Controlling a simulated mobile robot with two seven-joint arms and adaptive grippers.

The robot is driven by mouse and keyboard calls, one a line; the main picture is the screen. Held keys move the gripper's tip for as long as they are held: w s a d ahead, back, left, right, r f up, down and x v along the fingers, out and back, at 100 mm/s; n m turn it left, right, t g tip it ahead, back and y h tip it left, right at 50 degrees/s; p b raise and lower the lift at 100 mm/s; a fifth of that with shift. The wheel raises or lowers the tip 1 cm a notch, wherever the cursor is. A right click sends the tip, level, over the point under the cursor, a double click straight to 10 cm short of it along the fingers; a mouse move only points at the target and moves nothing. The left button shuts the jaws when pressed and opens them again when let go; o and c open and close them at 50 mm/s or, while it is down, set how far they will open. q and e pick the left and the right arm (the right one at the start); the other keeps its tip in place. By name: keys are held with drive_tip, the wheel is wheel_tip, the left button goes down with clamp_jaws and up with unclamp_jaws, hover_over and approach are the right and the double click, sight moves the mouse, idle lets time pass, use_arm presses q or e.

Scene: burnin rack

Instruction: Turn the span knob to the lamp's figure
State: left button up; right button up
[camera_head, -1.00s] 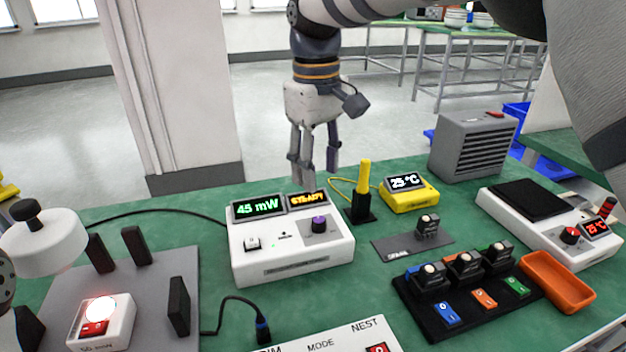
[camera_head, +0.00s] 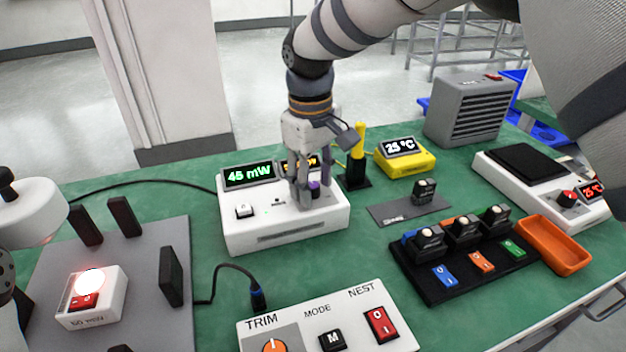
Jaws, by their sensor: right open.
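The white meter (camera_head: 285,235) stands at the middle of the green bench. Its green display (camera_head: 249,175) reads 45 mW, and my gripper partly hides its yellow display. The purple span knob (camera_head: 314,188) is on the meter's top, partly covered. My right gripper (camera_head: 312,196) points down at the knob, open, with its fingers around or just beside it; contact cannot be told. The lamp (camera_head: 90,282) glows reddish white on a small white block (camera_head: 98,312) at left. The block's small label looks like 50 with a unit. My left gripper is not in view.
A yellow thermometer box (camera_head: 405,160) and a yellow probe in a black stand (camera_head: 356,165) are behind right. A black tray (camera_head: 440,292) with several modules, an orange bin (camera_head: 553,247) and a TRIM/MODE/NEST panel (camera_head: 290,322) are nearer. Dark posts (camera_head: 171,276) surround the lamp block.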

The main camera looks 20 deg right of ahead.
clamp_jaws()
drive_tip(key=m, duration=0.3)
drive_tip(key=shift+r+p, duration=0.1)
drive_tip(key=shift+p, duration=0.25)
drive_tip(key=m, duration=0.3)
drive_tip(key=shift+m, duration=0.4)
drive_tip(key=m, duration=0.6)
drive_tip(key=shift+a+g, duration=0.15)
drive_tip(key=shift+g, duration=0.15)
drive_tip(key=shift+f, duration=0.2)
unclamp_jaws()
